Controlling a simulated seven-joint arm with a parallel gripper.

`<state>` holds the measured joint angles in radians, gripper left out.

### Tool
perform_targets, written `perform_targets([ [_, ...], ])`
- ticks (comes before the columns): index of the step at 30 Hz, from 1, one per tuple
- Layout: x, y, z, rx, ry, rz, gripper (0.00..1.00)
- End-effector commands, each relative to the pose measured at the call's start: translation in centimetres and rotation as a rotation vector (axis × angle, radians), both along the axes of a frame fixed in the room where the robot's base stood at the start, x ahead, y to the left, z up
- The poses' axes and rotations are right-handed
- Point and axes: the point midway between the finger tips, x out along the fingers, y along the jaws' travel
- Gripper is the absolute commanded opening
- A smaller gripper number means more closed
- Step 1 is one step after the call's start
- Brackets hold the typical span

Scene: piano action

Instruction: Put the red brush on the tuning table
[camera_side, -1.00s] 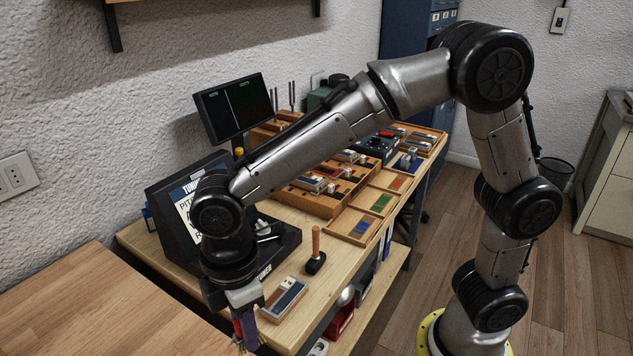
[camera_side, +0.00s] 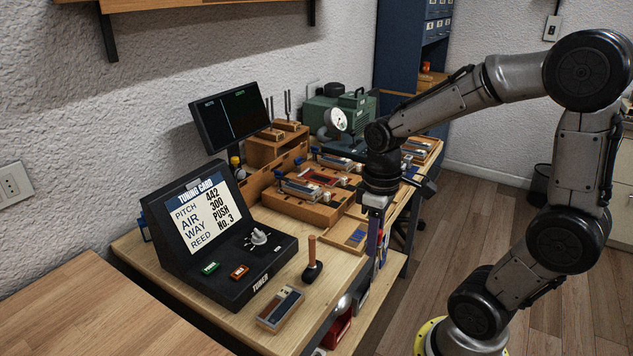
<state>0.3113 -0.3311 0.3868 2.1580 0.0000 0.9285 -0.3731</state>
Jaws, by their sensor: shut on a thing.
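My gripper (camera_side: 376,222) hangs pointing down at the front edge of the wooden bench, right of the tuner. It is shut on a small red thing that appears to be the red brush (camera_side: 381,238); the jaws hide much of it and its bristles are hard to make out. The tuning table (camera_side: 222,318) is the light wooden bench that carries the black tuner (camera_side: 215,235) with its card, knob and buttons. The brush is held apart from the clear front part of the table top.
A wooden-handled tool (camera_side: 312,262) stands near the bench's front edge, with a harmonica-like block (camera_side: 281,308) left of it. Wooden trays (camera_side: 305,208) with several reed parts fill the middle. A green machine (camera_side: 345,115) stands at the back. Another wooden top (camera_side: 100,310) is at the lower left.

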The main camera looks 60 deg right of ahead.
Motion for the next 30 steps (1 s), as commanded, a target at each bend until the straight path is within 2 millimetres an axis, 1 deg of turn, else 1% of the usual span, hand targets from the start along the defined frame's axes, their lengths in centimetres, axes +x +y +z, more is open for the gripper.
perform_targets([
  [1,-0.1,-0.6,0.2,-0.001,-0.002,-0.027,0.0],
  [4,-0.3,-1.2,0.3,0.0,-0.001,-0.054,0.0],
  [8,0.7,-1.9,-0.3,0.002,0.003,-0.065,0.0],
  [11,2.5,-2.6,-1.2,0.002,0.006,-0.064,0.0],
  [19,8.1,-4.7,-3.8,0.001,0.003,-0.063,0.0],
  [24,10.4,-5.6,-6.9,0.002,0.004,-0.062,0.0],
  [27,11.3,-6.0,-8.1,0.001,0.003,-0.062,0.0],
  [30,12.0,-6.2,-8.8,0.0,0.001,-0.062,0.0],
])
